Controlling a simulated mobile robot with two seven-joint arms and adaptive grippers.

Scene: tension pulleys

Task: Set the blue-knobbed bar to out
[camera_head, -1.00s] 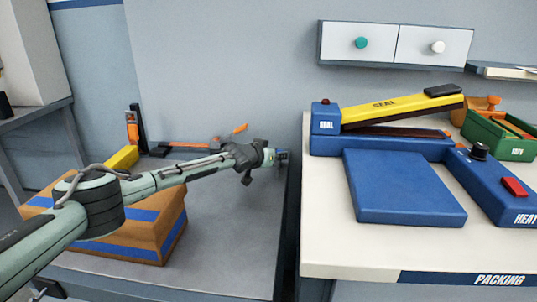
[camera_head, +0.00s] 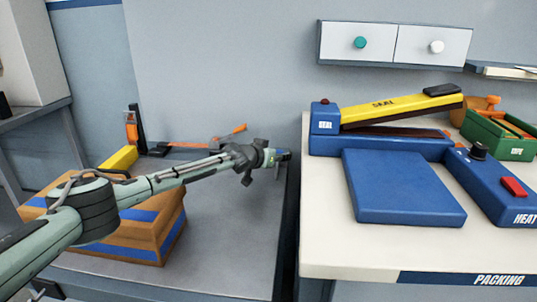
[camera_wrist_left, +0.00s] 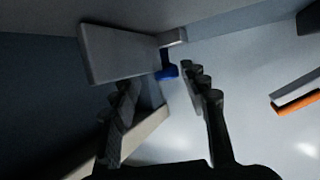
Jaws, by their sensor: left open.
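My left gripper (camera_head: 277,160) is at the right end of the grey bench, close to the gap before the white table. In the left wrist view its two fingers (camera_wrist_left: 166,92) are apart, with nothing between their tips. A small blue knob (camera_wrist_left: 167,72) sits just beyond the fingertips, roughly in line with the gap between them. A pale grey block (camera_wrist_left: 118,55) is beside the knob, and a short grey piece meets it above. Whether the fingers touch the knob cannot be told. In the head view the gripper mostly hides this spot. My right gripper is not in view.
A brown box with blue tape (camera_head: 150,232) stands under my left arm. An orange-handled tool (camera_head: 235,131) lies behind it on the bench. The white packing table (camera_head: 330,252) carries a blue sealer with a yellow arm (camera_head: 400,107). Drawers (camera_head: 395,44) hang on the wall.

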